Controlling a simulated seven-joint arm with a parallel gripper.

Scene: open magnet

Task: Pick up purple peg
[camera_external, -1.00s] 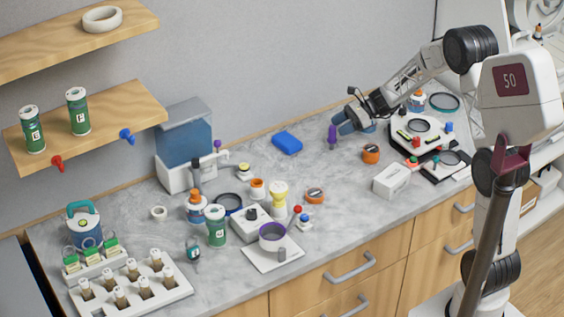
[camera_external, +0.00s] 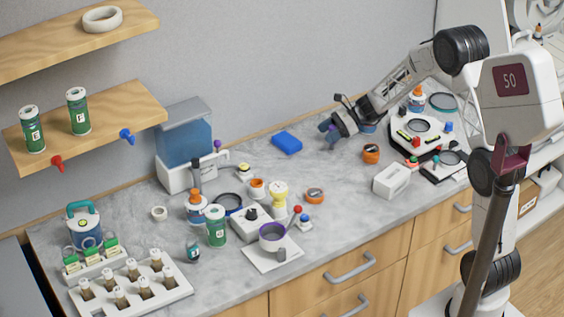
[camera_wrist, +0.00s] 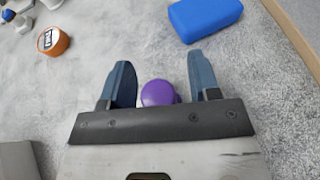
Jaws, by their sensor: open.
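The purple peg (camera_wrist: 158,93) shows in the wrist view as a round purple top between the two blue fingers of my gripper (camera_wrist: 163,85). It is nearer the left finger, with a wider gap to the right finger. My gripper is open, and its jaws are not closed on the peg. In the external view my gripper (camera_external: 330,133) is low over the counter, right of the blue block. There the peg is mostly hidden by the fingers, with only a hint of purple at the fingertips.
A blue block (camera_wrist: 205,17) lies close by; it also shows in the external view (camera_external: 287,142). An orange round item (camera_wrist: 53,41) and a white box (camera_external: 391,181) are nearby. The wall edge (camera_wrist: 290,40) runs beside the counter. Bare counter surrounds the peg.

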